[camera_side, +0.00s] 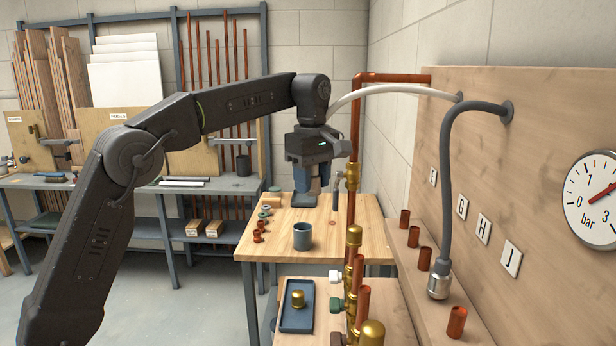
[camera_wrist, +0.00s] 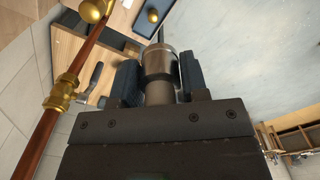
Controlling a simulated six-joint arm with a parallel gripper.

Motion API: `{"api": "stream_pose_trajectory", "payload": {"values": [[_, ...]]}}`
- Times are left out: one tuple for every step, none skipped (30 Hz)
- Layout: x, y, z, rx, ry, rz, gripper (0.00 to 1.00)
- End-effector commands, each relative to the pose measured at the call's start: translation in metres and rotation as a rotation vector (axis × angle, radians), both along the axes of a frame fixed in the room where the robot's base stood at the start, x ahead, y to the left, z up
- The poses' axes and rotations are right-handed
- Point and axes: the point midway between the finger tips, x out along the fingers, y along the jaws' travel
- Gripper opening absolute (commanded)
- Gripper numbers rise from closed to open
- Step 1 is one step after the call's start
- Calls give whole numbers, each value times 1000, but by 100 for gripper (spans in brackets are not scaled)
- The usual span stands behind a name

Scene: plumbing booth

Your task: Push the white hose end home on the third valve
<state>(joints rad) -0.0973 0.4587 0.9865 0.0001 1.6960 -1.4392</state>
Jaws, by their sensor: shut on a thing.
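My gripper (camera_side: 312,190) is above the back wooden table, with its blue jaws pointing down. In the wrist view its jaws (camera_wrist: 160,80) are shut on the silver end of the white hose (camera_wrist: 158,64). White (camera_side: 335,276), green (camera_side: 336,303) and brownish (camera_side: 337,338) knobs mark nearer valves. I cannot tell which valve is third.
A grey hose (camera_side: 445,190) hangs from the board, its silver end by the ledge. Labels and a gauge (camera_side: 598,197) are on the board. A grey cup (camera_side: 303,236) is on the table; a blue tray (camera_side: 284,318) holds a brass fitting. Copper stubs stand on the ledge.

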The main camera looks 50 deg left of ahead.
Motion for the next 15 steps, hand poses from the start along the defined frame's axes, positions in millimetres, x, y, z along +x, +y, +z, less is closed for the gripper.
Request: {"api": "stream_pose_trajectory", "payload": {"values": [[0, -15, -4, -1, 1, -38, 17], [-1, -24, -6, -1, 2, -62, 17], [-1, -37, -10, -1, 2, -98, 17], [-2, -48, -13, -1, 2, -130, 17], [-4, -60, -16, -1, 2, -162, 17], [-6, -75, -21, -1, 2, -203, 17], [-7, -86, -24, -1, 2, -234, 17], [-10, -96, -27, -1, 3, -264, 17], [-12, -110, -31, -1, 1, -302, 17], [-15, -119, -34, -1, 2, -328, 17], [-17, -128, -36, -1, 2, -353, 17], [-20, -138, -39, -1, 0, -383, 17], [-23, -145, -41, -1, 1, -403, 17], [-25, -150, -43, -1, 1, -420, 17], [-27, -157, -45, -1, 0, -439, 17]]}}
